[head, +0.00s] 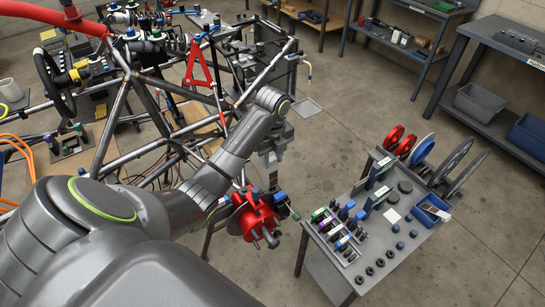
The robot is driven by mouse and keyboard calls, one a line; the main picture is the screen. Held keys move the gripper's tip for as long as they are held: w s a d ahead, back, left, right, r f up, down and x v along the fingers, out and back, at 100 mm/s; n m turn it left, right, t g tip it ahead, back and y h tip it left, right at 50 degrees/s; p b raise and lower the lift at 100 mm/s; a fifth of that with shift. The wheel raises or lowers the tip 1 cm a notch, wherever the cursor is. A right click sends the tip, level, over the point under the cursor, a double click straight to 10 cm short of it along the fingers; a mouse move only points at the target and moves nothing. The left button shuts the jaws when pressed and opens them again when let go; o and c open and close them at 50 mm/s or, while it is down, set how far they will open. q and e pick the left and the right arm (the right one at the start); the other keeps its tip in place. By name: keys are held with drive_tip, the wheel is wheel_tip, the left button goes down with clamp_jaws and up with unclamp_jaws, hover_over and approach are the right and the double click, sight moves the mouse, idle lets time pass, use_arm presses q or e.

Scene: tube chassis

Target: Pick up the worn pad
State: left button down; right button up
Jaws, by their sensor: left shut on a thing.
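My left arm reaches across the picture, and my left gripper (271,172) points down just above the red brake caliper (258,216). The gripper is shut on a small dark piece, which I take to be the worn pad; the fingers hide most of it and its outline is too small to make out. The caliper sits beside the tube chassis (118,110), with blue parts at its sides. I cannot tell whether the held piece still touches the caliper. My right gripper is not in view.
A grey trolley (345,272) at the right holds rows of small coloured parts, black rings, a blue tray (432,209) and upright discs (422,149). Benches stand at the back right with a grey bin (478,102). Open floor lies between the chassis and the benches.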

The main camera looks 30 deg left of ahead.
use_arm(q)
drive_tip(key=shift+r+p, duration=2.35)
drive_tip(key=shift+r, duration=0.5)
drive_tip(key=shift+f, duration=0.1)
